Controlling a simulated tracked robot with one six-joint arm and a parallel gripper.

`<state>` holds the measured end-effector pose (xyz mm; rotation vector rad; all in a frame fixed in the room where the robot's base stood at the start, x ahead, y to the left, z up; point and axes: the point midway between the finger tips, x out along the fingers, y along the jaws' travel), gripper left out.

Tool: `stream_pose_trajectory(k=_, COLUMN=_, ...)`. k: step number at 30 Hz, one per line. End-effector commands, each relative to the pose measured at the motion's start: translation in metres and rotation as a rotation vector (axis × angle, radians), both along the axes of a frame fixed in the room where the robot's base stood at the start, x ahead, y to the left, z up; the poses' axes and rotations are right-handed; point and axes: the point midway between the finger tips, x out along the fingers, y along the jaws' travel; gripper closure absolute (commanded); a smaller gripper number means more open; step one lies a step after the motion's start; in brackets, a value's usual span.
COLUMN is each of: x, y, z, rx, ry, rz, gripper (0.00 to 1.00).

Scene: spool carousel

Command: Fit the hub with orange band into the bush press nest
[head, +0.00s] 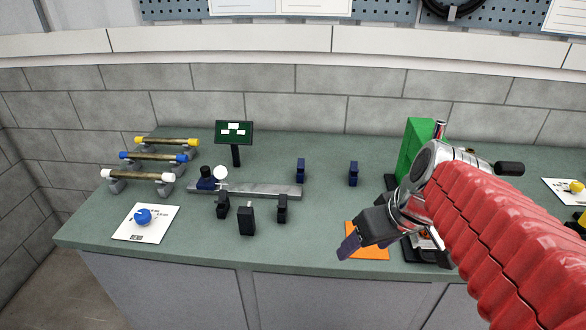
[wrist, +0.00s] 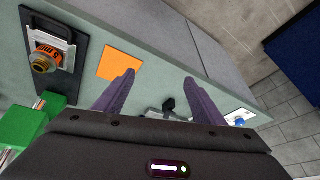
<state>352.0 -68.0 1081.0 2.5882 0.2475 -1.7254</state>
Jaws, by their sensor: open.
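In the wrist view, a hub with an orange band (wrist: 47,52) and a brass-coloured end is at the far left. It is over the pale part of the black base plate (wrist: 73,71) beside the green press body (wrist: 22,124). I cannot tell how deep it sits in the nest. In the head view, the green press (head: 414,147) stands at the right, and my arm hides most of its base. My gripper (head: 367,243) is open and empty, also in the wrist view (wrist: 160,77). It is above the bench near its front edge, left of the press base, apart from the hub.
An orange square (head: 372,252) lies flat by my gripper. Several dark blocks and a grey rail (head: 262,190) stand mid-bench. At left are banded rods on supports (head: 165,157) and a white card (head: 160,228) with a blue knob. A small screen (head: 234,132) stands behind.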

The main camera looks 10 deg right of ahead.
Motion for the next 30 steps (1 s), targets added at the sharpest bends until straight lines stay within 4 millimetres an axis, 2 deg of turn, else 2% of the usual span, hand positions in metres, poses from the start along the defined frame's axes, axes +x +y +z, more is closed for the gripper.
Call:
stream_pose_trajectory(k=1, x=-0.006, y=0.012, z=0.001, rx=-0.012, ry=-0.004, rz=-0.003, gripper=0.36)
stream_pose_trajectory(k=3, x=-0.014, y=0.023, z=0.002, rx=-0.027, ry=-0.007, rz=-0.023, gripper=0.36)
stream_pose_trajectory(k=12, x=-0.044, y=0.060, z=0.004, rx=-0.064, ry=-0.065, rz=-0.108, gripper=0.36)
stream_pose_trajectory(k=18, x=-0.053, y=0.068, z=0.004, rx=-0.065, ry=-0.096, rz=-0.142, gripper=0.36)
stream_pose_trajectory(k=30, x=-0.053, y=0.068, z=0.003, rx=-0.064, ry=-0.097, rz=-0.148, gripper=0.36)
